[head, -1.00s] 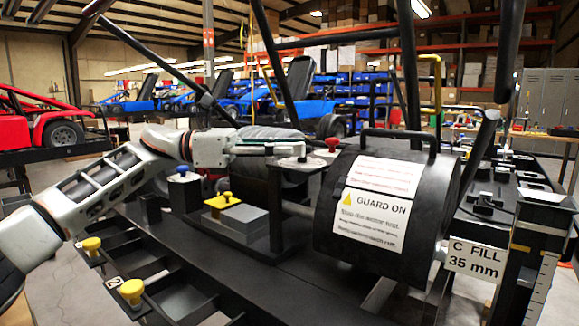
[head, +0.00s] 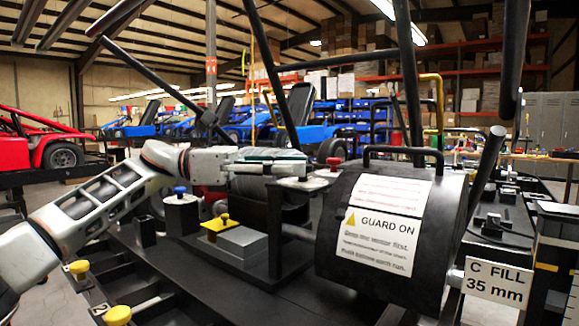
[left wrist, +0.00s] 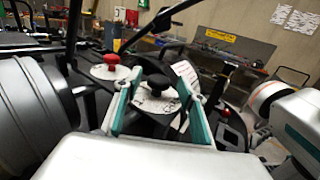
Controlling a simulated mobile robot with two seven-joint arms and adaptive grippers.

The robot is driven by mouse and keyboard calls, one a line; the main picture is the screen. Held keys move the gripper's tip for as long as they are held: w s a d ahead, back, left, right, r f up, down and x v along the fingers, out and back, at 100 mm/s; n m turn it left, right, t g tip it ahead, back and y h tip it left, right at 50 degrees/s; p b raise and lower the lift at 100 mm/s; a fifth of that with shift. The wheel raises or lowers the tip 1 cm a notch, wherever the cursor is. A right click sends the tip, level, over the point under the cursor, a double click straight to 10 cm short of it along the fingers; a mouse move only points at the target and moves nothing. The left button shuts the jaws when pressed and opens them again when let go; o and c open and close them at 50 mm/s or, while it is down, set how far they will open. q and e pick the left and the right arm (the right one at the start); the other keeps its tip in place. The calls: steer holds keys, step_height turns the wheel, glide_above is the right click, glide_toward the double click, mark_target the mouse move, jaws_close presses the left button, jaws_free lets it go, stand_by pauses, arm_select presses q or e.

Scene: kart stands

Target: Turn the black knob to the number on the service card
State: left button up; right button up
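The black knob (left wrist: 161,86) stands on a white round dial plate (left wrist: 152,102) in the left wrist view. The plate's marks are too small to read. My left gripper (left wrist: 164,93) has its two teal fingers apart, one on each side of the knob, with gaps showing between. In the head view my left gripper (head: 290,162) reaches in from the left over the stand, hiding the black knob. A red knob (left wrist: 112,60) on its own white plate is beyond, to the left; it also shows in the head view (head: 333,163). No service card can be identified for certain. My right gripper is out of view.
A black drum guard (head: 390,225) marked GUARD ON stands right of the gripper. A blue knob (head: 180,191) and a yellow knob (head: 225,217) sit left of the dial. Dark frame bars rise behind. A "C FILL 35 mm" sign (head: 498,284) is at lower right.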

arm_select(q)
steer(key=shift+a, duration=0.25)
steer(key=a, duration=1.1)
steer(key=shift+w+a, duration=0.3)
steer(key=shift+w, duration=0.1)
